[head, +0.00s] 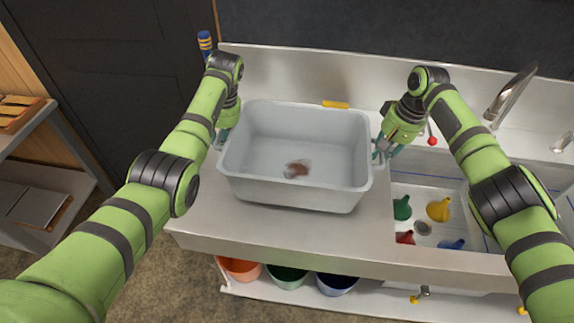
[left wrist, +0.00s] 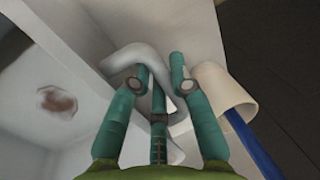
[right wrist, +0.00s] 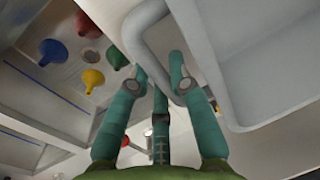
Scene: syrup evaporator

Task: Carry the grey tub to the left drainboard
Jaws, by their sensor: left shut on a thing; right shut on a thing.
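The grey tub (head: 290,193) is upright over the left drainboard (head: 200,212), the bare steel left of the sink. I cannot tell whether its base touches the steel. A brown stain (head: 297,169) shows on its inner floor. My left gripper (head: 224,137) is shut on the tub's left handle, which shows in the left wrist view (left wrist: 128,57). My right gripper (head: 382,150) is shut on the tub's right handle, seen in the right wrist view (right wrist: 143,28).
The sink (head: 421,193) at right holds green, yellow, red and blue funnels. A faucet (head: 508,95) stands behind it. A yellow object (head: 335,104) lies behind the tub. A blue-and-yellow handle (head: 205,44) stands at the back left corner. Buckets (head: 287,276) sit on a shelf below.

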